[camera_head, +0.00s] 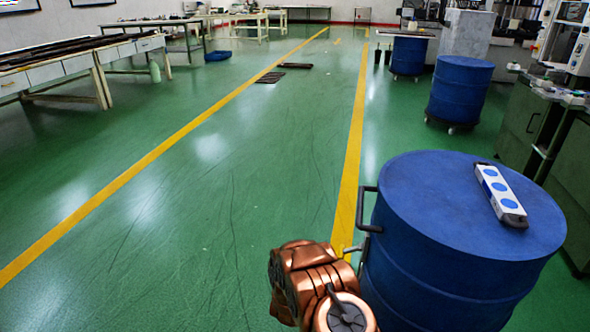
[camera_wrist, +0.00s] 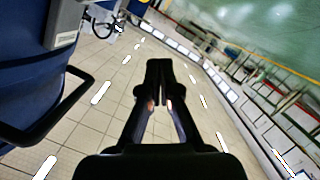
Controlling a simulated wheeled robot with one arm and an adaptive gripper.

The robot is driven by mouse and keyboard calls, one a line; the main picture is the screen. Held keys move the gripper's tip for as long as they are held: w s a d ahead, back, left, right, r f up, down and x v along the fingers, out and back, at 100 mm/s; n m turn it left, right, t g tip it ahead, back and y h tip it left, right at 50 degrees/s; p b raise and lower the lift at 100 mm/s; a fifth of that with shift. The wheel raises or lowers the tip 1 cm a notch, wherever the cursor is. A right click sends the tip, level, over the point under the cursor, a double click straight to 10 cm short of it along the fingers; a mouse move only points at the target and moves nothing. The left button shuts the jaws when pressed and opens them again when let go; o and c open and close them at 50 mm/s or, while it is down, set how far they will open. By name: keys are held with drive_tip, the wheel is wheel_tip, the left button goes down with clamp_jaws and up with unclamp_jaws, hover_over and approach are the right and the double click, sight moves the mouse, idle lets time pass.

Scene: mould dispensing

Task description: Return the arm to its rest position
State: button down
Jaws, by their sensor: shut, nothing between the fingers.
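My gripper (camera_wrist: 158,80) shows in the wrist view as two black fingers, brought together at their tips with nothing between them. Pale floor tiles lie behind it. In the head view, copper-coloured links of my arm show at the bottom centre, left of the near blue drum (camera_head: 430,255). My gripper cannot be made out in that view. The blue drum also fills the left side of the wrist view (camera_wrist: 25,85), apart from the fingers.
A white strip with blue discs (camera_head: 500,194) lies on the near drum. A dark handle (camera_head: 367,210) juts from the drum's left side, close to my arm. Other drums (camera_head: 460,90) stand farther back. Workbenches (camera_head: 85,60) line the left. The green floor between the yellow lines is mostly clear.

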drive_tip(key=a+r+m+g+y, duration=0.1)
drive_tip(key=a+r+g+y, duration=0.35)
drive_tip(key=a+r, duration=0.35)
drive_tip(key=s+a+r+g+y, duration=0.2)
drive_tip(key=s+r+g+y, duration=0.15)
drive_tip(key=s+r, duration=0.7)
drive_tip(key=s+d+r+g, duration=0.3)
drive_tip(key=s+d+r, duration=0.15)
drive_tip(key=s, duration=0.95)
drive_tip(key=s+d+r+g+h, duration=0.1)
drive_tip(key=s+d+r+g, duration=0.3)
drive_tip(key=s, duration=1)
drive_tip(key=s+d+r+g, duration=0.2)
drive_tip(key=s+d+r, duration=0.35)
drive_tip(key=s, duration=0.85)
wheel_tip(320, 180, up, 24)
drive_tip(key=s+t+p, duration=0.1)
drive_tip(key=p, duration=2.2)
drive_tip(key=shift+s+a+r+m, duration=0.2)
drive_tip(key=shift+a+r+m, duration=0.05)
drive_tip(key=shift+a+m, duration=0.15)
